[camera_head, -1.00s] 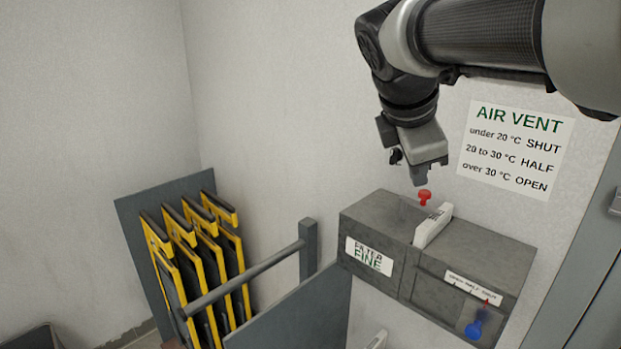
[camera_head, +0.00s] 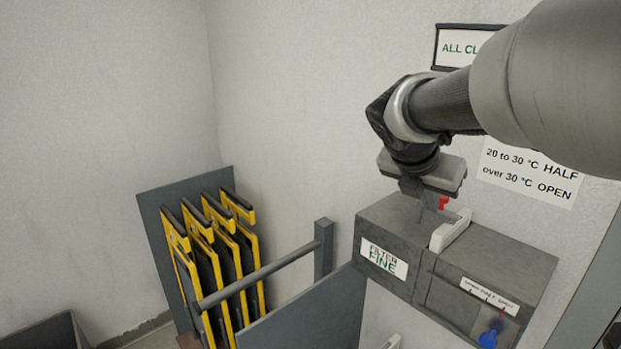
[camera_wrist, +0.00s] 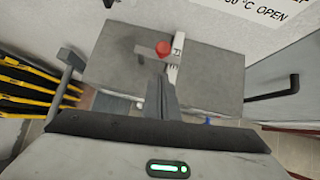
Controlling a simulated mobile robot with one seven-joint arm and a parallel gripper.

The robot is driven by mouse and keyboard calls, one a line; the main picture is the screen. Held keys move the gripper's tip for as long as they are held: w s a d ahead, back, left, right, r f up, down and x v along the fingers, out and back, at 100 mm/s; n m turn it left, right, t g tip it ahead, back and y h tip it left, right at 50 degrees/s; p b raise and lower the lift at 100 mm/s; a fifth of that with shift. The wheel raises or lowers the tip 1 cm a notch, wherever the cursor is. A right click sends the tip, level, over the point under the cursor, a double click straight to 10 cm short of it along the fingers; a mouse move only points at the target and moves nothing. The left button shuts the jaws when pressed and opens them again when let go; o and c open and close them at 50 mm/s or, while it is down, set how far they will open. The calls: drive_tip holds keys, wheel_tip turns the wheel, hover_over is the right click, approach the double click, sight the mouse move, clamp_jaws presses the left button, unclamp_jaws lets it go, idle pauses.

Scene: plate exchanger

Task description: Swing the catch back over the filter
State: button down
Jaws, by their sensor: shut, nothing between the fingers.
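The catch (camera_wrist: 147,50) is a small grey bar with a red knob (camera_head: 444,202) on top of the grey box. In the wrist view the bar points left from the knob, and the knob (camera_wrist: 163,48) is close beside the white filter (camera_wrist: 176,62). The filter (camera_head: 450,231) stands upright in a slot in the box top. My gripper (camera_head: 425,205) is shut and empty, just left of the knob in the head view. In the wrist view its fingertips (camera_wrist: 160,82) are just below the knob. I cannot tell whether they touch anything.
The grey box (camera_head: 395,222) bears a "FILTER FINE" label and a blue-handled lever (camera_head: 489,338). A rack with yellow-edged plates (camera_head: 215,250) and a grey rail (camera_head: 265,272) stands to the left. The wall is close behind the box.

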sight(442, 201)
drive_tip(key=w+d, duration=0.2)
drive_tip(key=shift+w+d+f, duration=0.15)
drive_tip(key=shift+w+d, duration=0.15)
drive_tip(key=shift+w+d+r+p, duration=0.2)
drive_tip(key=shift+d+p, duration=0.15)
drive_tip(key=shift+p, duration=0.55)
drive_tip(key=shift+d+f, duration=0.15)
drive_tip(key=shift+f, duration=0.05)
